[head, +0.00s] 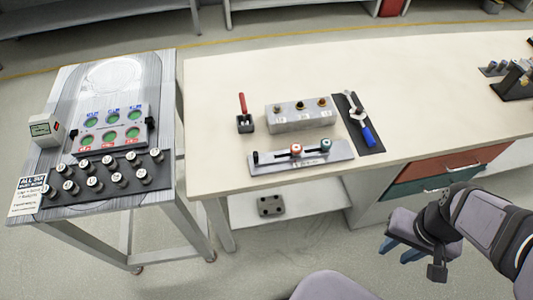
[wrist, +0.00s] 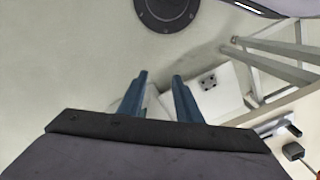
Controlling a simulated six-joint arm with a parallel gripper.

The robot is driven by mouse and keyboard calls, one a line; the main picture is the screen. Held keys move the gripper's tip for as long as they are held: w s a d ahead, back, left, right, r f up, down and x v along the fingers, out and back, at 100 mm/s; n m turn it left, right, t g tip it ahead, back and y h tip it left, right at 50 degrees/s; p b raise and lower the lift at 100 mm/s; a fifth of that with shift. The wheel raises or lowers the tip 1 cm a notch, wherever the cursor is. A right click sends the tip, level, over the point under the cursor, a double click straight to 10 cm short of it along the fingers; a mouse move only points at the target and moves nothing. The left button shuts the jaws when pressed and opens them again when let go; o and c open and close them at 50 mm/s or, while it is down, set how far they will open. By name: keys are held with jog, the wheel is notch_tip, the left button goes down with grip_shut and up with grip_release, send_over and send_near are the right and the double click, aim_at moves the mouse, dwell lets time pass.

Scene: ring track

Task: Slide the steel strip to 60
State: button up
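A long grey metal fixture (head: 302,157) lies near the front edge of the cream bench. It carries a black end block (head: 257,158), an orange-red knob (head: 296,149) and a teal knob (head: 325,147). A pale label strip shows on it, but its numbers are too small to read. I cannot tell which part is the steel strip. My gripper (head: 401,250) is in front of the bench, right of the fixture and apart from it. In the wrist view my gripper (wrist: 158,95) has its two blue fingers apart with nothing between them.
Behind the fixture stand a grey block with several knobs (head: 300,115), a red-handled tool in a black holder (head: 244,115) and a blue-handled tool on a dark mat (head: 362,125). A side table (head: 160,75) holds a panel and several round pieces.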

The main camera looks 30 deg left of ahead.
jog(key=s+a+f+n+b, duration=0.3)
jog(key=a+f+n+b, duration=0.25)
jog(key=a+f, duration=0.4)
jog(key=n+t+y+b, duration=0.3)
jog(key=b, duration=0.2)
send_near(256, 154)
jog(key=f, duration=0.1)
jog(key=shift+a+m, duration=0.15)
jog(key=shift+m, duration=0.3)
jog(key=shift+x, duration=3.75)
jog(key=shift+c, duration=0.3)
grip_shut()
jog(key=shift+w+r, duration=0.1)
